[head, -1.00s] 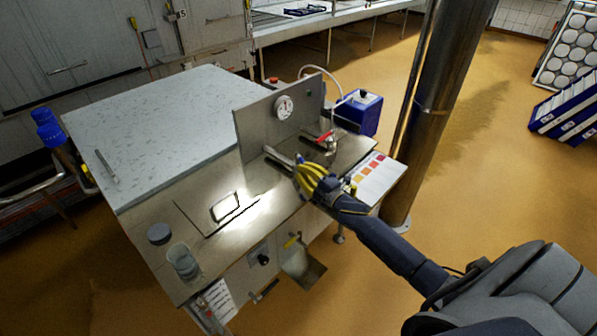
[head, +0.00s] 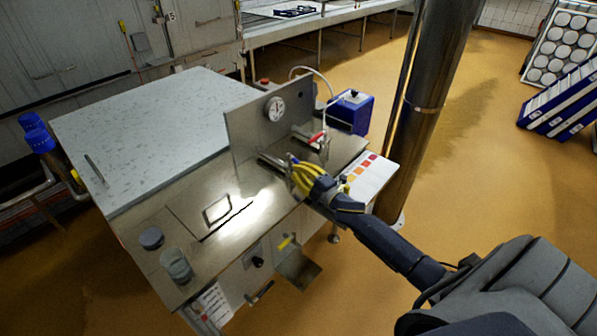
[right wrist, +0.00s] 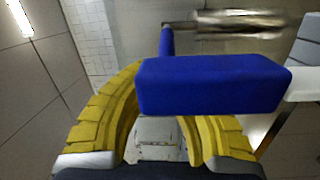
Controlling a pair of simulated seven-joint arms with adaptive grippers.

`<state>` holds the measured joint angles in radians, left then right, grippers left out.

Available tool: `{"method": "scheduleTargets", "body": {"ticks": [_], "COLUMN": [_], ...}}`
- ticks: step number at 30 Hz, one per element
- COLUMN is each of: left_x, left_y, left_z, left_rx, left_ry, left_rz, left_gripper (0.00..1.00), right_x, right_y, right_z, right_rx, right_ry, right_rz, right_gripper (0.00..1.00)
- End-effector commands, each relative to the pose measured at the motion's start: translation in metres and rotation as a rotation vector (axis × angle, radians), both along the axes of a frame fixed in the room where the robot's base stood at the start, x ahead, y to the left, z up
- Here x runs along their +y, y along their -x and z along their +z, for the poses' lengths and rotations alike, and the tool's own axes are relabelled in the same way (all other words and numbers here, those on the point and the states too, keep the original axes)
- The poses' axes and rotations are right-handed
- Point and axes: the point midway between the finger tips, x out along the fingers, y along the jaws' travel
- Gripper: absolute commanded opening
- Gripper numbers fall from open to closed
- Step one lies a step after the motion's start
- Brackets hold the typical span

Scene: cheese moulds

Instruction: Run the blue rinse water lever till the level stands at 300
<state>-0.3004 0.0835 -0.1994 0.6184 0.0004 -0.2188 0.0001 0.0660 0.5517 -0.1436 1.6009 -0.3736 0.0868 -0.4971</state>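My right gripper (head: 303,172), with yellow fingers, is low over the right end of the steel bench (head: 190,210), just in front of a tap with a red lever. In the right wrist view a blue lever (right wrist: 212,84) lies across the yellow fingers (right wrist: 105,115) and covers part of them. A blue stem rises from its left end towards a metal pipe (right wrist: 240,22). The fingers stand apart low down, but the bar hides where they meet it, so I cannot tell whether they grip it. I see no readable water level. My left gripper is out of view.
An upright steel panel with a round dial (head: 275,108) stands behind the gripper. The red lever (head: 318,137), a blue box (head: 351,112) and a colour chart (head: 369,175) are close by. A clear beaker (head: 176,264) stands front left. A steel column (head: 425,110) rises at right.

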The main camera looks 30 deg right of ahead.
Motion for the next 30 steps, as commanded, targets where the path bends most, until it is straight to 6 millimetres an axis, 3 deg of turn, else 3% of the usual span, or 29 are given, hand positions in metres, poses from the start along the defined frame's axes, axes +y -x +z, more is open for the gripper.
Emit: {"method": "scheduleTargets", "body": {"ticks": [18,30], "left_x": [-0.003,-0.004], "left_y": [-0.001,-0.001], "left_z": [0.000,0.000], "left_rx": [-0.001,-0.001], "left_ry": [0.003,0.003], "left_rz": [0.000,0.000], "left_gripper": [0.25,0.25], "right_x": [0.000,0.000], "right_y": [0.000,0.000], "right_z": [0.086,0.098], "right_rx": [-0.004,-0.002], "right_ry": [0.002,0.001], "right_rz": [0.002,0.000], "right_gripper": [0.00,0.00]}}
